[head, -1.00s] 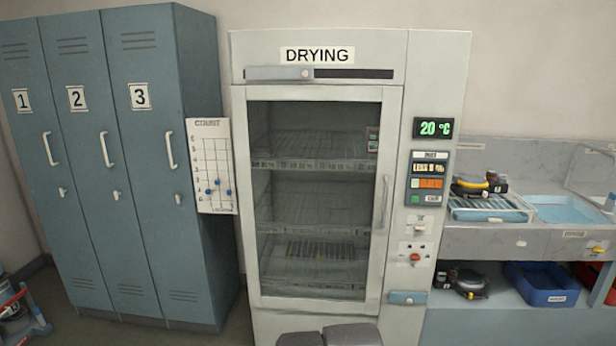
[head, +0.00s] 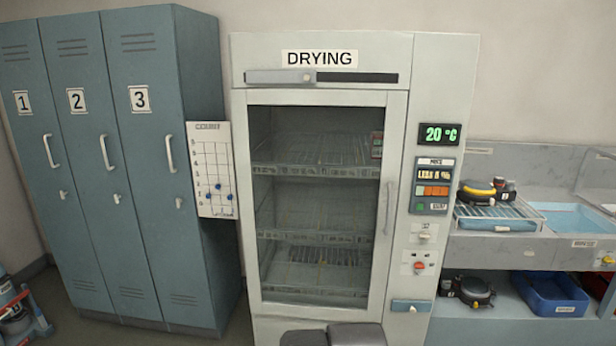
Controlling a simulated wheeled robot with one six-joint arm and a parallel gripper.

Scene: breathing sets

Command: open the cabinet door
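The drying cabinet (head: 445,90) stands in the middle of the head view under a sign reading DRYING. Its glass door (head: 398,130) has a light frame and is closed. A vertical handle (head: 388,207) is on the door's right side. Empty-looking wire racks show through the glass. A display on the cabinet's right panel reads 20 °C. My gripper is not in view; only dark grey parts, which seem to be mine, show at the bottom centre.
Blue lockers (head: 150,200) numbered 1, 2 and 3 stand at the left. A chart board (head: 212,150) hangs between them and the cabinet. A grey counter (head: 500,250) with a rack, basin and blue bin (head: 550,293) is at the right.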

